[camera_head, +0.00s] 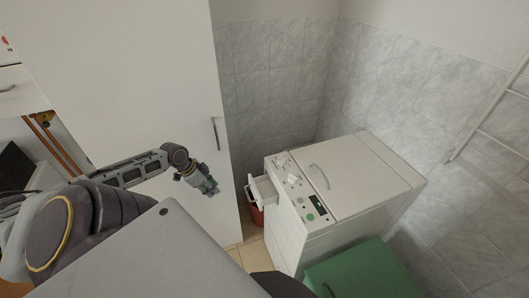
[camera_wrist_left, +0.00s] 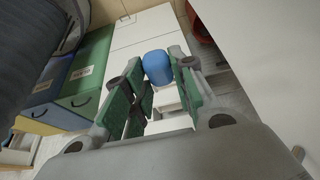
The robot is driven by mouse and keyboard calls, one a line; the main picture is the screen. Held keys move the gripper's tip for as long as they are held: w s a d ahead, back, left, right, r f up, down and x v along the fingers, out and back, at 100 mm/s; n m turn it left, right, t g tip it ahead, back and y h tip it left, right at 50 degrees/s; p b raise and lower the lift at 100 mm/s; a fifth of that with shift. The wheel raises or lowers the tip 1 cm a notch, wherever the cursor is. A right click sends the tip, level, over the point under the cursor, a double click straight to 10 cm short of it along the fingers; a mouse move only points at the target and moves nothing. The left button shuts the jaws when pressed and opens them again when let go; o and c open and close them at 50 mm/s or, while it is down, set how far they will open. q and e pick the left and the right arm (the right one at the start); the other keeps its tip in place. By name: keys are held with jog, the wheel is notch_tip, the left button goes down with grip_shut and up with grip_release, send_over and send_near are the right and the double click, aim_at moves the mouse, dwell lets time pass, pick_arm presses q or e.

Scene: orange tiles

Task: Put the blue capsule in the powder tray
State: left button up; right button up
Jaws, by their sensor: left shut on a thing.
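The blue capsule (camera_wrist_left: 157,67) shows in the left wrist view between the green-padded fingertips of my left gripper (camera_wrist_left: 156,84), which is shut on it. In the head view my left gripper (camera_head: 207,187) is in front of the tall white cabinet, left of the washing machine (camera_head: 345,185) and apart from it. The capsule cannot be made out there. The powder tray (camera_head: 263,190) is a white drawer pulled out from the machine's upper left side, to the right of my left gripper. Its inside is only partly visible. My right gripper is not in view.
The tall white cabinet (camera_head: 150,75) stands close behind my left arm. A red container (camera_head: 256,214) is on the floor below the tray. A green box (camera_head: 365,272) is beside the machine. Blue and yellow bins (camera_wrist_left: 42,120) show in the left wrist view.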

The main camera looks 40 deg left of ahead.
pick_arm(q)
jog(key=shift+d, duration=0.1)
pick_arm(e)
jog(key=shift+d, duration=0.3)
pick_arm(q)
jog(key=shift+w, duration=0.1)
